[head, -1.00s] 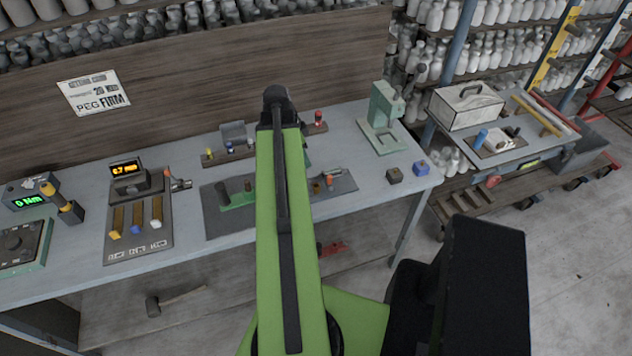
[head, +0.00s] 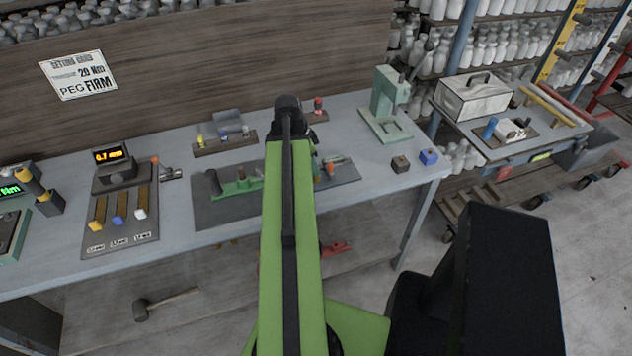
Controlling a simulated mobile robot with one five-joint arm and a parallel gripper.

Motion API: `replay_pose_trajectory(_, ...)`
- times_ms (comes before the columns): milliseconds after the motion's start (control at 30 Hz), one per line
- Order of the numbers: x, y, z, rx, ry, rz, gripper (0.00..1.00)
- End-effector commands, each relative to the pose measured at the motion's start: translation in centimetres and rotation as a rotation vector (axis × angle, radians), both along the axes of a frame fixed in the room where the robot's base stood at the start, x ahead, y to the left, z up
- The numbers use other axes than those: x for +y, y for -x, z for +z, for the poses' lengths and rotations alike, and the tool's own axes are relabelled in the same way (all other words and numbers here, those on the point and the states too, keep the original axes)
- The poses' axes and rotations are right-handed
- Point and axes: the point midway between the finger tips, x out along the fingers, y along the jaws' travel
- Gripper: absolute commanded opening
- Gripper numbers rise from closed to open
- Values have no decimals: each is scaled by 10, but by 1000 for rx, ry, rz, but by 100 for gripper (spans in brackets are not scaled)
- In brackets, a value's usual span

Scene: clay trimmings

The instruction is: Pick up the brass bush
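I cannot make out the brass bush for certain. A small orange-brown piece (head: 330,169) stands on the dark mat (head: 347,174) just right of my arm, but it is too small to identify. My green arm reaches up the middle of the head view and covers part of the bench and mat. My gripper is hidden behind the arm, so its fingers and anything between them do not show. A green fixture (head: 243,187) with dark upright pieces lies on the mat left of the arm.
A green press (head: 385,105) stands at the bench's right end, with a brown block (head: 400,164) and a blue block (head: 428,157) before it. A display unit (head: 115,158) stands left. A cart (head: 520,150) stands right of the bench.

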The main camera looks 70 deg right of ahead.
Motion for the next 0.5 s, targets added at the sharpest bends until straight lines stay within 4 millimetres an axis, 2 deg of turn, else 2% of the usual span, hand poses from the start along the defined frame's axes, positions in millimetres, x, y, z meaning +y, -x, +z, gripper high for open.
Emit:
replay_pose_trajectory(300, -9, 6, -51, 0, 0, -2, 39)
replay_pose_trajectory(500, -9, 7, -49, 0, 0, -1, 39)
